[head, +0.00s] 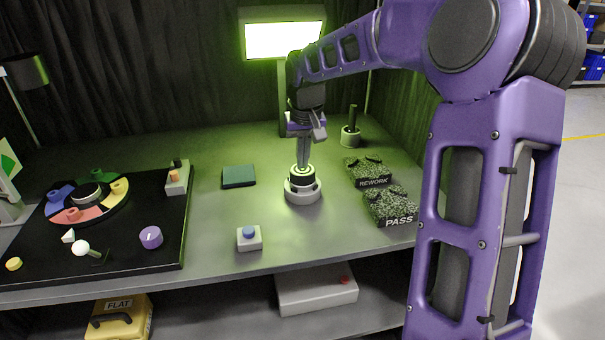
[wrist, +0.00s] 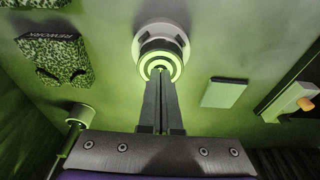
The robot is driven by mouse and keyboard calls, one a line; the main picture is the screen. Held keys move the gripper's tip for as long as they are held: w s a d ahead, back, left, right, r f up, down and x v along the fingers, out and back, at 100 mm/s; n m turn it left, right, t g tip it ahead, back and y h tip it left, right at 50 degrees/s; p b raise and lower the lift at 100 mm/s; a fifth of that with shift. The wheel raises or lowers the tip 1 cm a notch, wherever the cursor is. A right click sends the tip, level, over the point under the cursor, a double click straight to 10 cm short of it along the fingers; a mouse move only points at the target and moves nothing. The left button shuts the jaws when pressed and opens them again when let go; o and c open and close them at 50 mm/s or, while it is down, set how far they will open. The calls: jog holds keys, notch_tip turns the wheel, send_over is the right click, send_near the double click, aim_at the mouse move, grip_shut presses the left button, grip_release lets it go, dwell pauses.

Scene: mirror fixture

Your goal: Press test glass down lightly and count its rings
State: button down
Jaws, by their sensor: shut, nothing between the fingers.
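The test glass (head: 301,180) sits on a round grey fixture (head: 303,196) near the middle of the bench. Its top shows pale green and dark concentric rings in the wrist view (wrist: 160,61), partly covered by my fingers; I cannot make out an exact ring count. My gripper (head: 302,165) points down over the glass, fingers together and empty. In the wrist view its fingertips (wrist: 161,73) overlap the near side of the rings at about the centre. The tips are at or just above the glass top; whether they touch cannot be told.
A bright green lamp (head: 283,41) stands behind. PASS (head: 391,208) and REWORK (head: 368,172) blocks lie right, with a small post in a round holder (head: 350,137) behind. A dark green pad (head: 238,177) and a blue-button box (head: 249,238) are left; farther left is a black board (head: 170,250).

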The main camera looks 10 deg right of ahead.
jog(key=p+v, duration=0.3)
jog(key=w+p+v, duration=0.1)
jog(key=p+v, duration=0.2)
jog(key=shift+w+r, duration=0.1)
jog(key=shift+r, duration=0.4)
dwell(0.6)
